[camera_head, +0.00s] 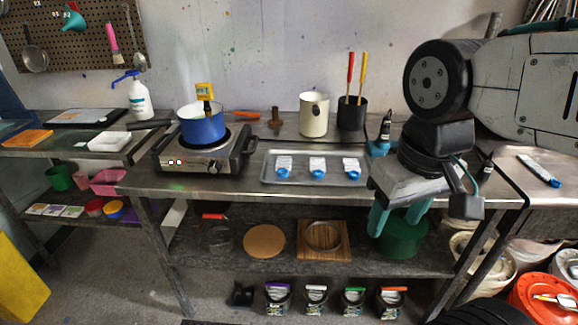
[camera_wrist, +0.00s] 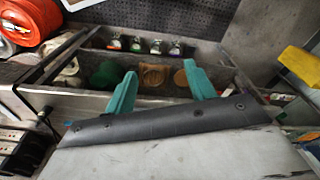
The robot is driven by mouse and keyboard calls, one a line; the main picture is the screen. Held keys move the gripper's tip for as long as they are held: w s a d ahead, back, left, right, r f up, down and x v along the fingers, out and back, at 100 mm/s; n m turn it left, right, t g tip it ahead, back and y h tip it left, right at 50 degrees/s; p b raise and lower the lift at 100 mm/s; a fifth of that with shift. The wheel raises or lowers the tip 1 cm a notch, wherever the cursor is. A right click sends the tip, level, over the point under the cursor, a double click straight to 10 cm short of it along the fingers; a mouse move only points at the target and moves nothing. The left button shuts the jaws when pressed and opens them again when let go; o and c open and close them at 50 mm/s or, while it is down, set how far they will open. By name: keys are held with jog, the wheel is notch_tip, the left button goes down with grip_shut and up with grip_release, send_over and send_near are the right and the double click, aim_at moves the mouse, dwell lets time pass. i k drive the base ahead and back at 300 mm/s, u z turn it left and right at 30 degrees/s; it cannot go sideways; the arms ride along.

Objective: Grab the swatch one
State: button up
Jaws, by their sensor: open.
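Three small white pieces with blue parts lie in a row on a grey metal tray (camera_head: 315,181): a left one (camera_head: 284,164), a middle one (camera_head: 318,165) and a right one (camera_head: 351,166). Any marks on them are too small to read, so I cannot tell which is swatch one. My gripper (camera_head: 396,226) points down at the bench's front edge, right of the tray and apart from it. Its teal fingers are spread and empty. In the wrist view the fingers (camera_wrist: 160,87) also stand apart, and the three pieces are not clearly seen.
A blue pot (camera_head: 202,127) sits on a hot plate (camera_head: 195,161) left of the tray. A cream canister (camera_head: 313,114) and a black tool holder (camera_head: 352,114) stand behind it. The lower shelf holds a green bowl (camera_head: 402,242). Labelled buckets (camera_head: 316,300) stand on the floor.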

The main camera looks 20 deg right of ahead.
aim_at(284, 164)
jog(key=u, duration=2)
jog(key=i, duration=2.7)
jog(key=z, duration=3.4)
